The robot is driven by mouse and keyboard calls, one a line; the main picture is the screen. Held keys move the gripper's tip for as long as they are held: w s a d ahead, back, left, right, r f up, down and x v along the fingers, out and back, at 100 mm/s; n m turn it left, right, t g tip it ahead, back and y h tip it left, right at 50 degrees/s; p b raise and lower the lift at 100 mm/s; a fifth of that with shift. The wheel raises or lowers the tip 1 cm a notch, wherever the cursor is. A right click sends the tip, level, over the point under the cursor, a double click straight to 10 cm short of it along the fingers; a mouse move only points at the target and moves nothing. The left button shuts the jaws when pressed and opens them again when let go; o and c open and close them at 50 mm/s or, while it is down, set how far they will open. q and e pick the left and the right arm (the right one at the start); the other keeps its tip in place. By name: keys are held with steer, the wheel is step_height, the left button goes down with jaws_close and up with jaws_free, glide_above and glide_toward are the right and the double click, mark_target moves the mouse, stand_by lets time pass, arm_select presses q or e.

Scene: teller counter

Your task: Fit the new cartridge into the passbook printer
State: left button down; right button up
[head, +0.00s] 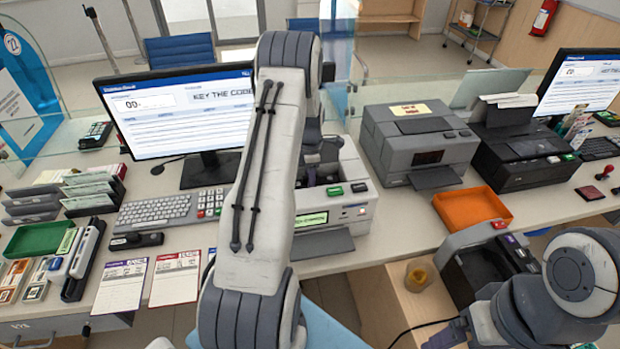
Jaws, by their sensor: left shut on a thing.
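The passbook printer (352,215) stands mid-counter, a pale box with a lit green display, a green button and a dark button. Its top looks open. My left arm crosses in front and hides its left side. My left gripper (322,165) points down at the printer's top opening. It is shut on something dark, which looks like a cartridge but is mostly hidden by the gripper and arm. I cannot tell how deep it sits in the opening. My right arm is at the lower right; its dark end (448,336) is cut by the bottom edge, so its jaws are unclear.
A grey printer (418,140) and a black printer (525,145) stand right of the passbook printer. An orange tray (472,208) lies in front of them. A monitor (178,112) and keyboard (153,212) are at left, with a green tray (36,239) and two cards nearby.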

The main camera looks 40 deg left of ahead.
arm_select(q)
steer(key=shift+f, duration=0.1)
steer(key=shift+c, duration=1.3)
jaws_free()
steer(key=shift+w+a, duration=0.1)
steer(key=shift+w+r+p, duration=0.1)
steer(key=shift+r+p, duration=0.45)
steer(key=shift+r, duration=0.35)
steer(key=shift+r+p, duration=2.6)
steer(key=shift+r, duration=1.15)
steer(key=shift+s+f, duration=0.15)
steer(key=shift+s, duration=0.05)
